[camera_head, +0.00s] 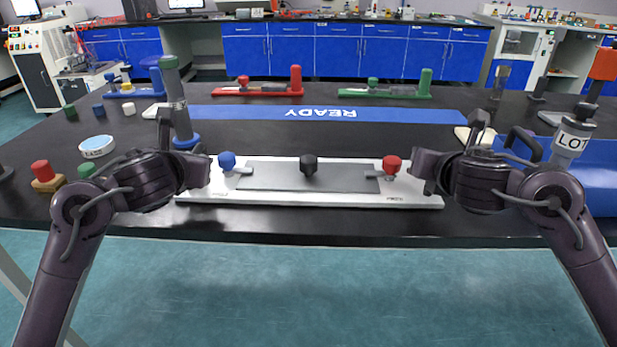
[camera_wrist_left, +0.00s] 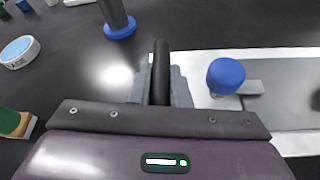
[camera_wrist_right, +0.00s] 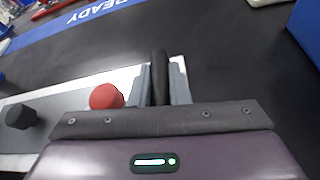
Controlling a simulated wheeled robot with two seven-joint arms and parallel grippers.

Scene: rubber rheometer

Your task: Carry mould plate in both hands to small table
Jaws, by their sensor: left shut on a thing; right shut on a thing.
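The mould plate (camera_head: 310,199) is a long pale metal plate with a grey middle and blue, black and red knobs. It lies level along the front edge of the black table (camera_head: 300,222); I cannot tell whether it touches the top. My left gripper (camera_head: 207,170) is shut on the black handle at its left end, beside the blue knob (camera_wrist_left: 226,75). My right gripper (camera_head: 420,168) is shut on the black handle at its right end, beside the red knob (camera_wrist_right: 106,97). The gripper bodies hide much of both ends. I cannot make out a small table.
A blue READY strip (camera_head: 320,113) lies behind the plate, with a red-ended plate (camera_head: 262,91) and a green-ended plate (camera_head: 385,92) beyond. A grey post with a blue base (camera_head: 180,120) and a round tin (camera_head: 97,146) stand left. A blue bin (camera_head: 597,180) stands right. Floor is clear in front.

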